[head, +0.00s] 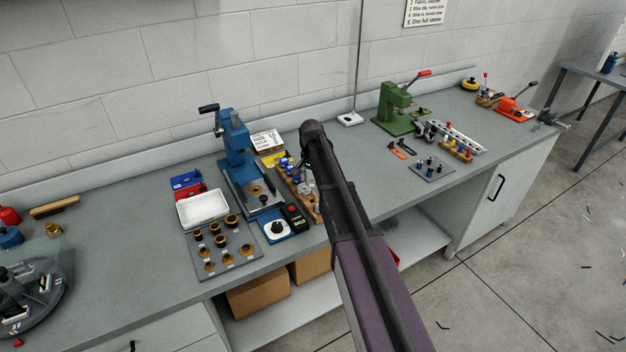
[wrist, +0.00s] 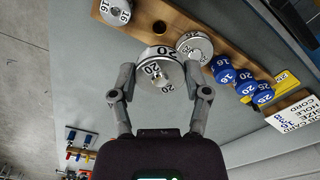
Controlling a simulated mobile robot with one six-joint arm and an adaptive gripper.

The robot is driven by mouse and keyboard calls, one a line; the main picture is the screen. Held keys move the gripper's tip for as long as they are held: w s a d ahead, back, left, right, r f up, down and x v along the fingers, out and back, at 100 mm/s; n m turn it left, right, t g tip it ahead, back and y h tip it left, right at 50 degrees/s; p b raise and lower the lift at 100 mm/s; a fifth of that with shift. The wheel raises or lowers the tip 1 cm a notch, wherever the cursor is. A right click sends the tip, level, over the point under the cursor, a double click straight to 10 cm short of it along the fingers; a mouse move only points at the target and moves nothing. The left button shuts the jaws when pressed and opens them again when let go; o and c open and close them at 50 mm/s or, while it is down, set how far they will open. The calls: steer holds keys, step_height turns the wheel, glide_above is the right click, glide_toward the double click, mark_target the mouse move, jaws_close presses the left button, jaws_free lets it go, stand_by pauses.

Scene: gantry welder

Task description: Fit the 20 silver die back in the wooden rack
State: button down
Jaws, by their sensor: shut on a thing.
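The silver die marked 20 (wrist: 161,70) is between the fingers of my gripper (wrist: 159,78) in the wrist view. The gripper is shut on it. The wooden rack (wrist: 182,20) runs diagonally behind the die, with an empty dark hole (wrist: 160,27) just above the held die in the picture. A silver die marked 16 (wrist: 116,10) is at the rack's upper left. I cannot tell whether the held die touches the rack. In the head view my arm hides the gripper and part of the rack (head: 314,208).
Several blue dies (wrist: 243,82) stand along the rack's right part. In the head view a blue press (head: 236,145) is left of the rack, and a black-and-red device (head: 295,217) is in front. A green press (head: 393,108) stands farther right.

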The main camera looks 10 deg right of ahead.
steer(key=shift+f, duration=0.2)
steer(key=b, duration=0.5)
glide_above(312, 196)
steer(key=s, duration=0.2)
steer(key=shift+s+a+f, duration=0.1)
steer(key=shift+a+f, duration=0.05)
steer(key=shift+f, duration=1.1)
steer(key=shift+s+a+f, duration=0.1)
steer(key=shift+f, duration=1.15)
steer(key=shift+f+b, duration=1.3)
steer(key=shift+b, duration=0.2)
jaws_free()
steer(key=shift+r, duration=0.15)
